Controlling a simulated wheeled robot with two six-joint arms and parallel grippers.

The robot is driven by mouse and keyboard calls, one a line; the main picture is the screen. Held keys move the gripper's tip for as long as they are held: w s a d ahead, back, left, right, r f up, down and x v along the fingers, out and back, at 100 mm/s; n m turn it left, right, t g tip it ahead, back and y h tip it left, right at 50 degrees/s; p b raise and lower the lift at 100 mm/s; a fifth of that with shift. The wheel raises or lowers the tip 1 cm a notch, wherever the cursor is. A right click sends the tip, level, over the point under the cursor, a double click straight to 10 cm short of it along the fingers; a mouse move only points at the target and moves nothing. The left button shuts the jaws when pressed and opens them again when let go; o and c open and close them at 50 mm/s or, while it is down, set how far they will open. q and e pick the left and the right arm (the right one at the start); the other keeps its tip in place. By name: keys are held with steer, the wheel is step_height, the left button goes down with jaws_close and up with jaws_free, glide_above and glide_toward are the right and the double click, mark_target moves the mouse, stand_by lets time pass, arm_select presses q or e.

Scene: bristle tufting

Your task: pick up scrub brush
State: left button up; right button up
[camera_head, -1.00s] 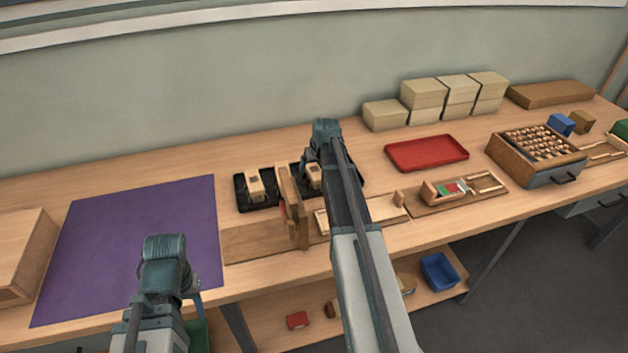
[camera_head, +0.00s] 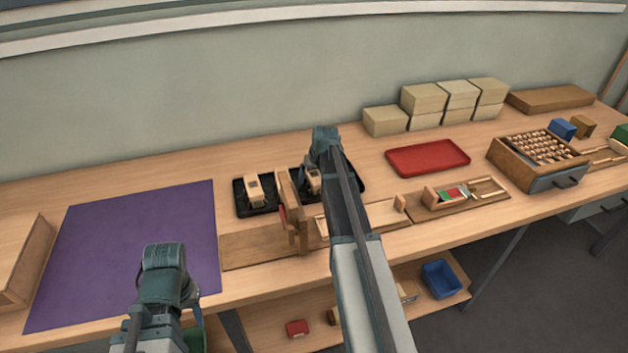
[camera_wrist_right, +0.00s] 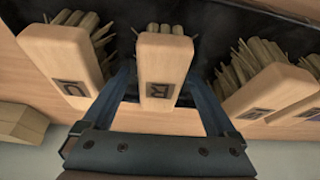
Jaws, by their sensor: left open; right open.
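The middle scrub brush (camera_wrist_right: 165,58), with a dark label marked R, stands between the fingers of my right gripper (camera_wrist_right: 160,88). The fingers are open, one on each side of it. Another brush (camera_wrist_right: 62,55) is at the left and a third (camera_wrist_right: 268,92) at the right. In the head view one brush (camera_head: 254,188) sits in the black tray (camera_head: 240,200); my right gripper (camera_head: 313,182) partly hides another. My left gripper (camera_head: 190,293) is open and empty near the front edge.
A wooden upright fixture (camera_head: 290,208) stands close beside my right gripper. A purple mat (camera_head: 130,240) lies clear at the left. A red tray (camera_head: 428,157), stacked tan boxes (camera_head: 423,97) and a wooden rack of pegs (camera_head: 540,160) are to the right.

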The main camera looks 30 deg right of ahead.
mark_target(313, 173)
jaws_close()
stand_by(0.4)
steer(key=shift+r, duration=0.1)
step_height(313, 173, up, 2)
steer(key=shift+r+p, duration=0.1)
steer(key=shift+p, duration=1.05)
steer(key=shift+p+v, duration=1.1)
steer(key=shift+p, duration=0.05)
steer(key=s+a, duration=0.1)
steer(key=s, duration=0.4)
steer(key=s+a, duration=0.2)
steer(key=s, duration=0.2)
steer(key=s+a+r+p, duration=0.1)
steer(key=s, duration=0.4)
steer(key=shift+s+a, duration=0.25)
steer(key=shift+s, duration=0.05)
